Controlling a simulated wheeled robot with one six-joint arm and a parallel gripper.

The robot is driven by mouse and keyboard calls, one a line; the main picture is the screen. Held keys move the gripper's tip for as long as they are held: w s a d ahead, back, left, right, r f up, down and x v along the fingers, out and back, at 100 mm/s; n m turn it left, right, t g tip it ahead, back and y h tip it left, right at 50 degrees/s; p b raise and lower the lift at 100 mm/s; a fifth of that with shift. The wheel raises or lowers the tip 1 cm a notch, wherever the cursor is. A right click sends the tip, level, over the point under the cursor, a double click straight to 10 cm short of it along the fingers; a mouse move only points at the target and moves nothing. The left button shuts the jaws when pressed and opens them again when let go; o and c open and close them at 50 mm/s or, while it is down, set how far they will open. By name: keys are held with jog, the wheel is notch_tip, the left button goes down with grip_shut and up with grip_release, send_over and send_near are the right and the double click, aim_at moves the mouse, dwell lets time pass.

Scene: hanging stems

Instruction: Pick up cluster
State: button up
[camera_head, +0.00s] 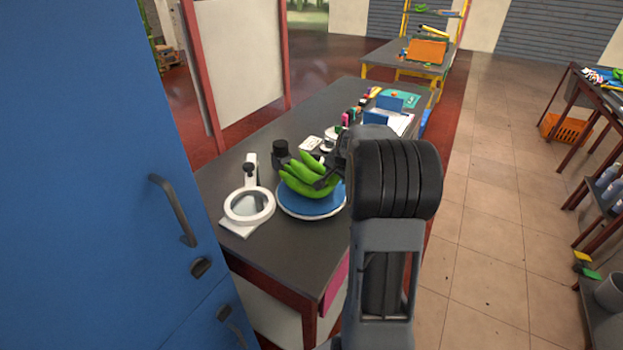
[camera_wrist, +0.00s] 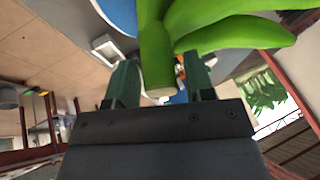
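The cluster is a bunch of green bananas (camera_head: 308,178) on a round blue-topped stand (camera_head: 312,205) on the dark table. In the wrist view its thick green stem (camera_wrist: 156,62) points down between the two fingers of my gripper (camera_wrist: 160,85), with the bananas fanning out to the upper right. The fingers are apart, and a gap shows between the stem and the right finger. The stem looks nearer the left finger; I cannot tell if they touch. In the head view my arm hides most of the gripper, which is at the right side of the bunch.
A white ring-shaped magnifier lamp (camera_head: 249,205) stands left of the stand, with a small black object (camera_head: 280,150) behind. Several small items and blue boxes (camera_head: 376,118) lie farther back on the table (camera_head: 240,150). A blue cabinet (camera_head: 90,180) fills the left.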

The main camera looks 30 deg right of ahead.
grip_shut()
jog(key=shift+w+r, duration=0.1)
jog(key=shift+r, duration=0.05)
jog(key=shift+r, duration=0.1)
